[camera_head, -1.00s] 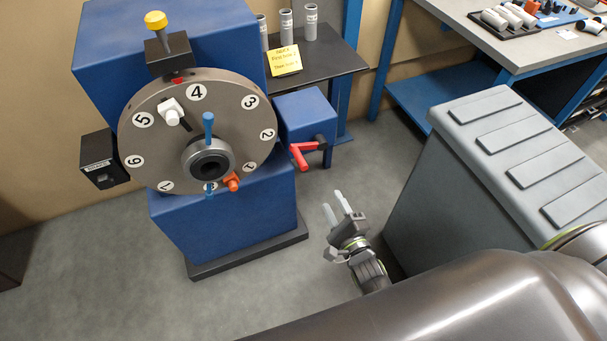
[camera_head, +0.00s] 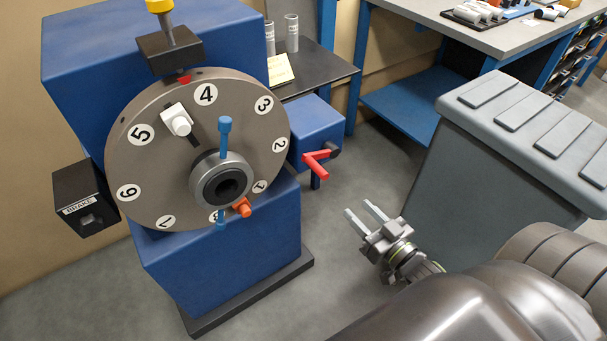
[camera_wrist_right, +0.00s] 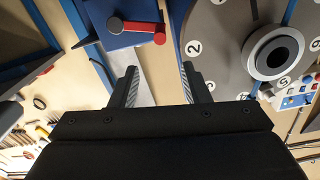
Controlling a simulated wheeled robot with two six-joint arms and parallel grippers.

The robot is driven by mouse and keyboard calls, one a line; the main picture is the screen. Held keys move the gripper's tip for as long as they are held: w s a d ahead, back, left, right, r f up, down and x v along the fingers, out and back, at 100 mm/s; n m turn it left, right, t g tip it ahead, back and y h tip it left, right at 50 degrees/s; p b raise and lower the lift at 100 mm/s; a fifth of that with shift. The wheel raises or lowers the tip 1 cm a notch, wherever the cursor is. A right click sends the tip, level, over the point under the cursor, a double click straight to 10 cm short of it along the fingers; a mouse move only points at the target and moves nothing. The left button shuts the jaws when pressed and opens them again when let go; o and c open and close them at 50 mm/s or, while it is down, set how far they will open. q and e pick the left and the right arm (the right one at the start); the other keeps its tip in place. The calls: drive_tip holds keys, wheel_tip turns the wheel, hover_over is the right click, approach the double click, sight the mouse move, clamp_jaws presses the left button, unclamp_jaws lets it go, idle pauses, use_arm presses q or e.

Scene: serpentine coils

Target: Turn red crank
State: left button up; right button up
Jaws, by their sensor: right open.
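The red crank (camera_head: 316,162) is a red handle on a dark hub at the side of a small blue box (camera_head: 317,128), right of the big numbered disc. My right gripper (camera_head: 365,214) is open and empty, below and to the right of the crank, apart from it. In the right wrist view the red crank (camera_wrist_right: 138,27) shows at the top, beyond the two spread fingers (camera_wrist_right: 158,82). My left gripper is not in view.
The grey numbered disc (camera_head: 140,190) stands on a blue machine (camera_head: 250,245) with a black BRAKE box (camera_head: 84,197) at left. A grey ribbed cabinet (camera_head: 480,150) stands right of my gripper. A dark shelf (camera_head: 325,75) is behind the crank. Floor between is clear.

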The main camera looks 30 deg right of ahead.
drive_tip(key=p, duration=0.4)
approach(308, 159)
drive_tip(key=w, duration=0.5)
drive_tip(key=shift+w+d+f, duration=0.1)
drive_tip(key=shift+w+f, duration=0.2)
drive_tip(key=shift+f, duration=0.1)
drive_tip(key=shift+w, duration=0.6)
drive_tip(key=shift+c, duration=0.2)
clamp_jaws()
